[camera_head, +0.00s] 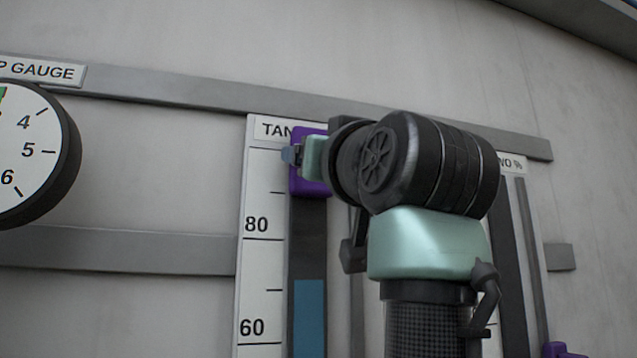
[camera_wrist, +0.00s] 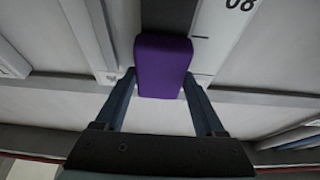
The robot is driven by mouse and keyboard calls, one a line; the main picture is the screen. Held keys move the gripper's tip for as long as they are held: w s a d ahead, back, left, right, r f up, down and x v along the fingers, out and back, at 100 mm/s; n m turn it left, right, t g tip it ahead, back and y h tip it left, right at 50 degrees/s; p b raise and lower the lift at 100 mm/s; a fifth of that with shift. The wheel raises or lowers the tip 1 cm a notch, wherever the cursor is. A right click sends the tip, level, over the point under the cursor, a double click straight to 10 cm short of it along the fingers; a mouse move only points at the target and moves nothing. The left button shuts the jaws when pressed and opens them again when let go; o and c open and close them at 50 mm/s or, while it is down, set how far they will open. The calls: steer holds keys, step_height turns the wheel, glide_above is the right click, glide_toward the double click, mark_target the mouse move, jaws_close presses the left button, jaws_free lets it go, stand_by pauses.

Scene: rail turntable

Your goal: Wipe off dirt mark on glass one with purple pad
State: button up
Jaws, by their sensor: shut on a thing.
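Glass one (camera_head: 307,240) is the tall dark strip beside the scale with 80 and 60, under a label starting "TAN"; blue fills its lower part. In the wrist view the pad (camera_wrist: 163,65) sits between both fingers, over the end of the dark strip (camera_wrist: 168,16). I cannot tell whether it touches the glass. I see no dirt mark on the visible part of the glass; the part behind the pad is hidden.
A second gauge strip (camera_head: 510,220), labelled "WO %", stands to the right, partly behind my arm. Another purple object (camera_head: 556,350) shows at the lower right. A round dial (camera_head: 30,150) is at the left. Grey rails (camera_head: 170,90) cross the pale wall.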

steer(key=shift+f+b, duration=4.95)
steer(key=shift+f, duration=0.95)
step_height(320, 180, up, 13)
steer(key=p, duration=1)
glide_above(309, 246)
steer(key=s, duration=0.3)
steer(key=shift+d, duration=0.45)
steer(key=shift+f, duration=0.1)
steer(key=s+d+b, duration=0.2)
steer(key=s, duration=0.3)
steer(key=shift+s+b, duration=0.35)
steer(key=shift+s, duration=0.1)
